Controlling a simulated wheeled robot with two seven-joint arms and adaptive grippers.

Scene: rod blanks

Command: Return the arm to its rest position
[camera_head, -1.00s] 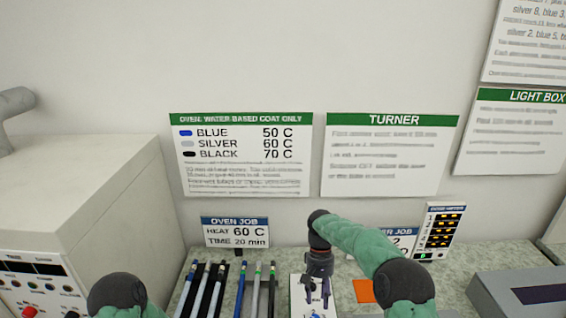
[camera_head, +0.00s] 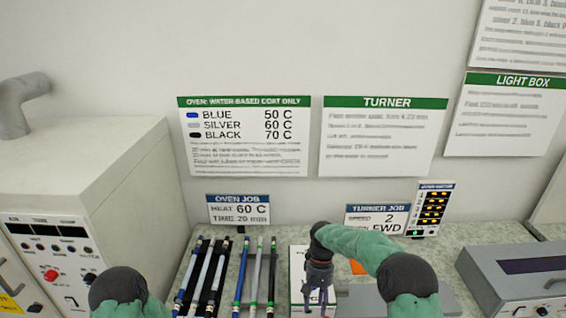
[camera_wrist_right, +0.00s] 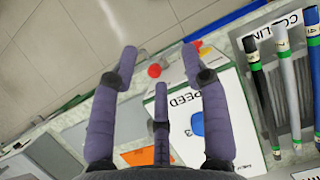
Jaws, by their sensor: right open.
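My right arm, green with dark joints, comes in from the lower right of the head view. Its gripper (camera_head: 318,292) hangs over the bench, pointing down in front of a white panel (camera_head: 298,262). In the right wrist view the purple-grey fingers (camera_wrist_right: 160,72) are spread apart with nothing between them. Below and beyond them is the white box marked SPEED (camera_wrist_right: 222,125), with a blue patch and a red knob. Of my left arm only a dark joint and a bit of green show at the lower left of the head view; its gripper is out of view.
Several rods lie in a black rack (camera_head: 207,280) left of the right gripper, with more coloured rods (camera_head: 255,275) between. An oven (camera_head: 90,170) stands left and a grey device (camera_head: 515,275) right. Signs (camera_head: 376,219) stand at the bench's back.

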